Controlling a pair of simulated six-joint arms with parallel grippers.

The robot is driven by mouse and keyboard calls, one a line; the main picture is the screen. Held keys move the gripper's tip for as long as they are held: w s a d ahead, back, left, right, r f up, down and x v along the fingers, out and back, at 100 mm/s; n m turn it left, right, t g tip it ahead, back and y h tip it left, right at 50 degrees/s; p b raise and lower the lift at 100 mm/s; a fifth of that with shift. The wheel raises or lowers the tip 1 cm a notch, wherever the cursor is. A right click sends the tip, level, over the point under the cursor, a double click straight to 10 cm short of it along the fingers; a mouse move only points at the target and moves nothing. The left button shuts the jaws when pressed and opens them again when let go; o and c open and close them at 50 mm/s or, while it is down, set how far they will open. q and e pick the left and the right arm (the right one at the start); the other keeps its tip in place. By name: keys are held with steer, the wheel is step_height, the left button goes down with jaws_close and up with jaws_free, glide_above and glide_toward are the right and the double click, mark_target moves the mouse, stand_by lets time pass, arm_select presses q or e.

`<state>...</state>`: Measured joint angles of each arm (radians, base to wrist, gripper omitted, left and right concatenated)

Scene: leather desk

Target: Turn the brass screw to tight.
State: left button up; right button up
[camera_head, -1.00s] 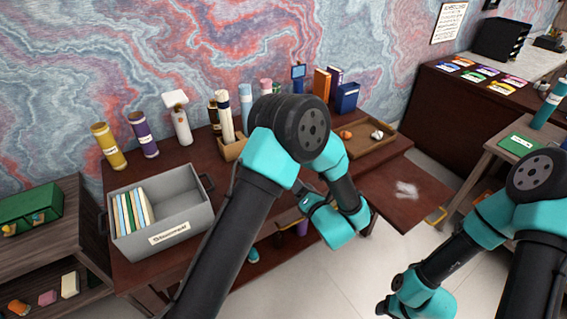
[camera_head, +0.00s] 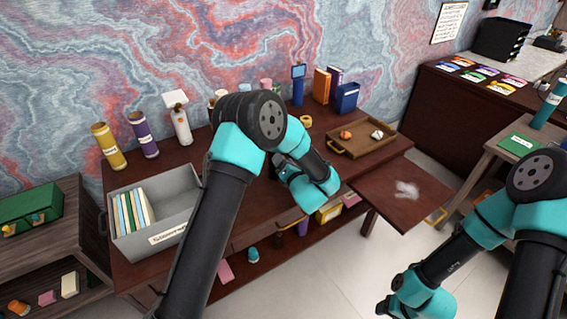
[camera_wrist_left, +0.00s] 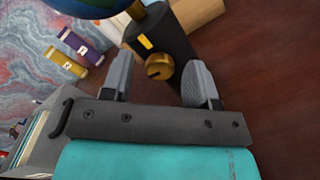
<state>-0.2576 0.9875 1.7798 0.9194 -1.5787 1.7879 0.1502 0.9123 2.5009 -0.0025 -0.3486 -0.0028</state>
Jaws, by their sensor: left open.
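The brass screw (camera_wrist_left: 159,67) shows in the left wrist view as a round slotted head on a dark block (camera_wrist_left: 165,38). A short yellow mark (camera_wrist_left: 146,42) sits on the block above the screw. My left gripper (camera_wrist_left: 160,80) is open, with one grey finger on each side of the screw; I cannot tell whether either finger touches it. In the head view my left arm hides the block and screw, and the left gripper (camera_head: 283,172) shows only in part. My right arm is at the right; its gripper fingers do not show clearly.
A grey bin (camera_head: 128,240) with books stands at the left of the desk. A wooden tray (camera_head: 338,152) with small items lies at the right. A globe-like blue object (camera_wrist_left: 85,8) is near the block.

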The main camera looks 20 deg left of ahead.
arm_select(q)
steer(key=c, duration=0.9)
steer(key=shift+m, duration=0.5)
steer(key=m, duration=1.6)
steer(key=shift+f+m, duration=0.1)
steer(key=shift+m, duration=0.3)
